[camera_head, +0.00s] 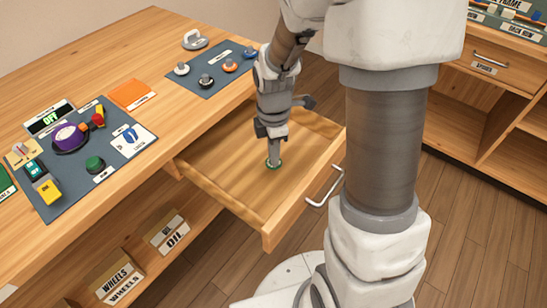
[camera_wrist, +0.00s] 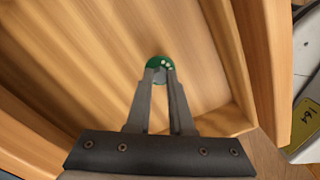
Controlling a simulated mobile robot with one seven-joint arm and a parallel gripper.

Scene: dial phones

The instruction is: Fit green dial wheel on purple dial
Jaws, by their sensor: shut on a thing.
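The green dial wheel (camera_wrist: 160,63) is between my fingertips in the wrist view, partly hidden by them. It also shows as a small green disc (camera_head: 273,164) in the head view, low inside the open drawer. My gripper (camera_head: 273,158) points down into the drawer and is shut on the wheel; its fingers also show in the wrist view (camera_wrist: 160,78). I cannot tell whether the wheel touches the drawer floor. The purple dial (camera_head: 69,138) sits on a dark grey panel on the table at the left, apart from my gripper.
The open drawer (camera_head: 268,233) has wooden walls close around my gripper and a metal handle (camera_head: 325,187) at its front. The grey panel (camera_head: 61,206) also holds a green button (camera_head: 95,164) and a yellow block (camera_head: 48,190). A second panel (camera_head: 206,80) carries several knobs.

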